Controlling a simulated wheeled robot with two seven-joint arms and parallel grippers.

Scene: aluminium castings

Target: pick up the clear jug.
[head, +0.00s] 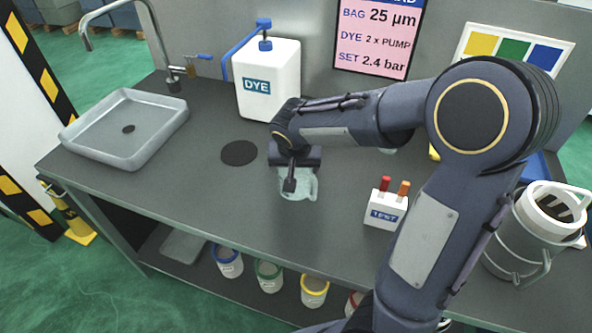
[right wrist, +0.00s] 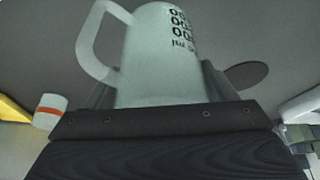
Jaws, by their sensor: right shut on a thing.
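The clear jug (head: 297,186) stands on the dark worktop (head: 240,205), partly hidden under my right gripper (head: 290,172). It looks pale green and its handle shows on its right side in the head view. In the right wrist view the jug (right wrist: 160,60) is upright between the fingers, with dark printed marks and its handle to the left. My right gripper is shut on the jug's body. I cannot tell whether the jug's base touches the worktop. My left gripper is not in view.
A white DYE container (head: 267,85) and a grey sink (head: 125,128) stand behind and left. A black disc (head: 239,153) lies left of the jug. A white TEST block (head: 385,212) stands to the right, and a filter housing (head: 520,245) farther right. The front worktop is clear.

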